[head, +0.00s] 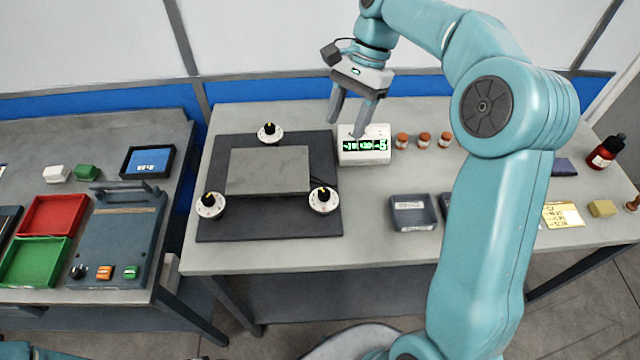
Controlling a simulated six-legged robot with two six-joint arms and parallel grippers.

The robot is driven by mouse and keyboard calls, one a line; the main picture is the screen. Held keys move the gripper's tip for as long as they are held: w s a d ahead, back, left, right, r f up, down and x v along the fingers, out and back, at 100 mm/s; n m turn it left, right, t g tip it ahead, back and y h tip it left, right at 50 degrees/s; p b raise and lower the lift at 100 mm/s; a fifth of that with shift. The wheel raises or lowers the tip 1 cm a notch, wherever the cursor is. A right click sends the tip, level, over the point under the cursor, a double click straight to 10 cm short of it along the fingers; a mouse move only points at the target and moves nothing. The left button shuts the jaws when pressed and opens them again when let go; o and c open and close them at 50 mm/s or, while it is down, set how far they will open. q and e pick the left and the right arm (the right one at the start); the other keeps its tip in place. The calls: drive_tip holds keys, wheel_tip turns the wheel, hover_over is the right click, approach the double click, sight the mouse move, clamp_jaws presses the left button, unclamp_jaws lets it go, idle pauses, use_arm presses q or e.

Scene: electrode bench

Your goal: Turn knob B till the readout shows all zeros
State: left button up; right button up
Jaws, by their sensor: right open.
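Three black knobs with yellow marks on white round bases stand around a grey plate (268,171) on a dark mat: one at the back (269,131), one at front left (210,204), one at front right (323,199). I cannot read which is knob B. The white readout box (350,157) stands right of the mat. Its dark screen shows green figures, not all zeros; the last looks like -5. My right gripper (347,125) is open, pointing down, with one finger in front of the box's top in the picture. It appears empty. My left gripper is not in view.
A separate table at left holds a red tray (52,216) and a green tray (35,262).

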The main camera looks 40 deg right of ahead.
sight(325, 192)
drive_tip(key=x, duration=0.9)
drive_tip(key=s+x, duration=0.1)
drive_tip(key=x, duration=0.4)
drive_tip(key=shift+s+a+f+b, duration=0.15)
drive_tip(key=shift+a+b, duration=0.15)
drive_tip(key=shift+a, duration=0.1)
drive_tip(key=shift+w+f, duration=0.25)
drive_tip(key=shift+f, duration=0.45)
drive_tip(key=shift+s+a+r, duration=0.15)
drive_tip(key=shift+s, duration=0.05)
drive_tip(key=shift+w, duration=0.1)
clamp_jaws()
